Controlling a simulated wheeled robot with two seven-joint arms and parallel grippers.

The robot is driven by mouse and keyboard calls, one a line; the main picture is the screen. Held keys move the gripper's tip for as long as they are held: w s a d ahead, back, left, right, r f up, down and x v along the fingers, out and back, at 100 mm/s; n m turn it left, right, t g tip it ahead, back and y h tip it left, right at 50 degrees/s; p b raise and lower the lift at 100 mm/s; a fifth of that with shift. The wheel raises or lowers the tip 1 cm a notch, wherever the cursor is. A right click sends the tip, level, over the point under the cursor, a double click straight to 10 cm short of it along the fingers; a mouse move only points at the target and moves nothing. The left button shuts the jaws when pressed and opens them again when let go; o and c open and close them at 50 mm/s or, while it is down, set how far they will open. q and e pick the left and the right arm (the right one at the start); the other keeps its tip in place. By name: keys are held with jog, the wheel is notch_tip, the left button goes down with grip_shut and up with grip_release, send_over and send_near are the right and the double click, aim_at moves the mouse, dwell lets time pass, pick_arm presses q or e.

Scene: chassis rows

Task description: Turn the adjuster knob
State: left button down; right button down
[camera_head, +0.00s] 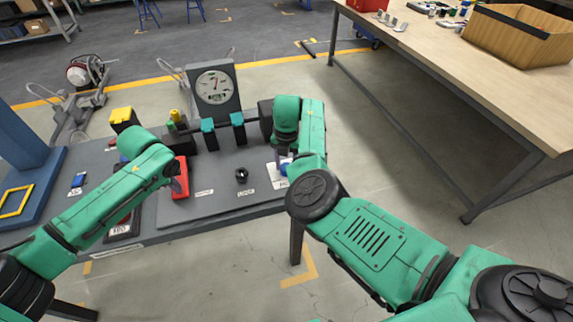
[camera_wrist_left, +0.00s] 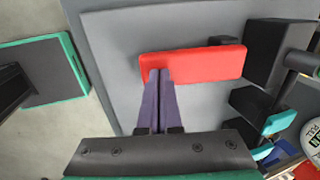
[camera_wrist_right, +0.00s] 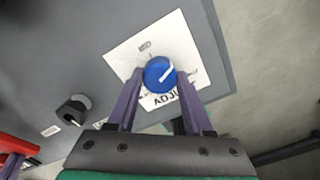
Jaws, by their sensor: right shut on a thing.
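The adjuster knob (camera_wrist_right: 158,72) is round and blue with a white pointer line, on a white label plate marked ADJU (camera_wrist_right: 125,57). In the right wrist view the pointer slants to the upper right. My right gripper (camera_wrist_right: 160,76) has one finger on each side of the knob and is shut on it. In the head view the knob (camera_head: 285,168) is partly hidden by my right arm. My left gripper (camera_head: 179,186) is at the red bar (camera_head: 181,176). In the left wrist view its fingers (camera_wrist_left: 158,76) are together, with the tips over the near edge of the red bar.
A black knob (camera_head: 241,175) stands on the panel left of the adjuster. A dial gauge (camera_head: 215,87) and teal-handled parts (camera_head: 208,127) stand at the back. A wooden table (camera_head: 480,75) with a wooden box (camera_head: 520,35) is to the right. Floor lies between.

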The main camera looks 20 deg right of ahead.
jog(key=shift+n, duration=1.5)
jog(key=shift+c, duration=1.5)
grip_release()
